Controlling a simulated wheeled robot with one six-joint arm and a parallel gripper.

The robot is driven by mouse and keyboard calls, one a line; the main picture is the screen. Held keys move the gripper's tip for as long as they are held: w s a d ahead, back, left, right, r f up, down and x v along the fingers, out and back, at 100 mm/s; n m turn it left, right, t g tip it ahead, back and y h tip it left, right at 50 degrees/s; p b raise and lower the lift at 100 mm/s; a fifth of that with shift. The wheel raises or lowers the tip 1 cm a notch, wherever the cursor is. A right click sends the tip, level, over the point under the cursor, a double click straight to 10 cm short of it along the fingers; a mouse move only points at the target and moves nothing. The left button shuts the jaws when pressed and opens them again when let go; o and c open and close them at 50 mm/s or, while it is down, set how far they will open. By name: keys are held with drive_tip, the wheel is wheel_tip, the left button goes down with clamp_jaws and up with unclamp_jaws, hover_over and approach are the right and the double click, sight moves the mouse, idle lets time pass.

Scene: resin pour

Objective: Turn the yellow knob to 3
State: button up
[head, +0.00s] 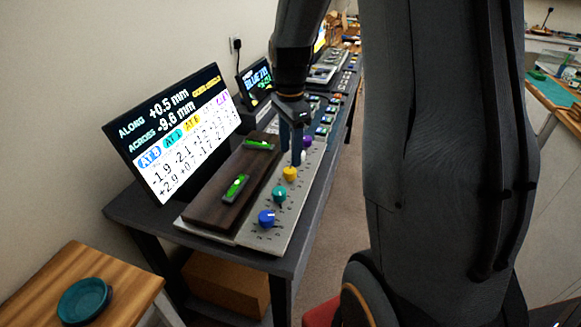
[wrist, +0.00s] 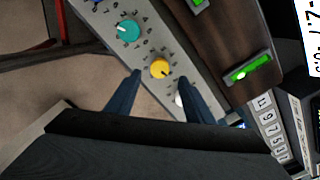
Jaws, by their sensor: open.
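The yellow knob (head: 290,174) is on a pale panel (head: 266,238) with small printed marks around each knob. It also shows in the wrist view (wrist: 160,68), where it appears between and just beyond my fingertips. A dark pointer line shows on it, but the number it points to is too small to read. My gripper (head: 291,160) is open and empty, pointing down at the panel close to the yellow knob. I cannot tell how high the tips are. The teal knob (head: 279,194) and blue knob (head: 266,217) are nearer the camera; the white knob (head: 303,156) is farther.
A purple knob (head: 307,141) sits at the row's far end. A dark wooden board (head: 213,207) with green levels (head: 236,187) lies left of the knobs. A display screen (head: 175,135) stands behind it. A teal dish (head: 84,301) is on a wooden table.

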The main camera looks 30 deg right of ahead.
sight(290, 170)
drive_tip(key=shift+f+p, duration=0.5)
drive_tip(key=shift+f, duration=2.6)
drive_tip(key=c, duration=1)
drive_tip(key=shift+c, duration=0.2)
